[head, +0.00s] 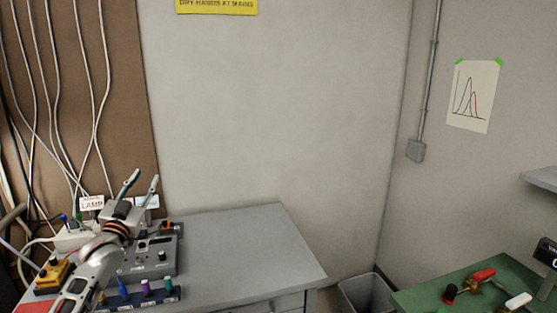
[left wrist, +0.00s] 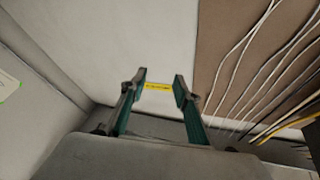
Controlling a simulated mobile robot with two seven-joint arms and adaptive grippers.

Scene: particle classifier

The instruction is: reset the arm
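My left arm comes in from the lower left in the head view. Its gripper (head: 140,185) is raised above the back of the grey desk, in front of the wall, with its two fingers apart and nothing between them. In the left wrist view the left gripper (left wrist: 160,80) also shows open and empty, its teal-lined fingers spread, facing the pale wall. My right gripper is not in either view.
A grey desk (head: 245,245) holds a grey control box (head: 150,262), a rack (head: 140,297) of coloured items and a yellow device (head: 55,275). Cables (head: 50,90) hang at left. A bin (head: 368,291) and a green table (head: 428,300) with tools stand right. The desk's right part is clear.

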